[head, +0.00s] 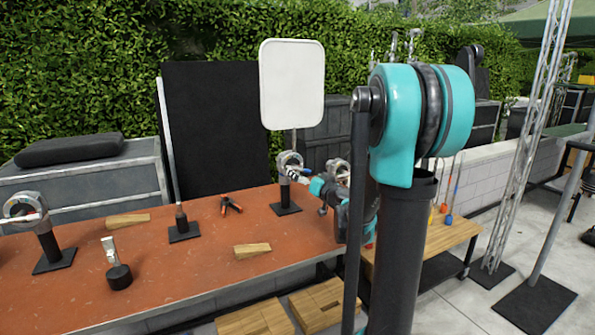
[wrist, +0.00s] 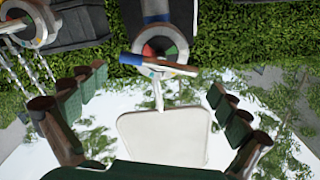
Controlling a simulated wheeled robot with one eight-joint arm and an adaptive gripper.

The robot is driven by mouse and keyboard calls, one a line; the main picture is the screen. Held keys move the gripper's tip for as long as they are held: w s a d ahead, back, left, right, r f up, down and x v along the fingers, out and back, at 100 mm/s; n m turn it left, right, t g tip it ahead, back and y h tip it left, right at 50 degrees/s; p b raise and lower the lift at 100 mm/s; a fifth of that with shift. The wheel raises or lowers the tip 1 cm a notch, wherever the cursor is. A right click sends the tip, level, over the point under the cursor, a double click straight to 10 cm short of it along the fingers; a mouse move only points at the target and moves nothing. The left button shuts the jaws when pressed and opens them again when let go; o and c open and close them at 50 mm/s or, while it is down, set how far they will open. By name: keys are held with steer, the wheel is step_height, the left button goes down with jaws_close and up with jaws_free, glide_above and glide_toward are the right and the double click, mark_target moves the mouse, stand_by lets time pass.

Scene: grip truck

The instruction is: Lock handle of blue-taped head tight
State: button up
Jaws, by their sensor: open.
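The blue-taped head (wrist: 160,50) is a round metal grip head in the wrist view, with a blue band (wrist: 157,18) on its post. Its bar handle (wrist: 155,65) crosses its face, nearly level in the picture and slightly tilted. In the head view the head (head: 290,160) stands on a black base on the orange bench, near the far right end. My gripper (wrist: 157,82) is open and empty, its fingers spread on either side of the handle and apart from it.
A white panel (head: 292,85) rises above the head. Another grip head (head: 338,172) stands behind to the right, beside my arm. The orange bench (head: 190,265) carries wooden wedges (head: 252,251), an orange-black clamp (head: 231,204) and a left grip head (head: 25,207). The bench's front middle is mostly bare.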

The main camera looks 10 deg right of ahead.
mark_target(298, 170)
steer(key=x, duration=0.6)
steer(key=c, duration=0.8)
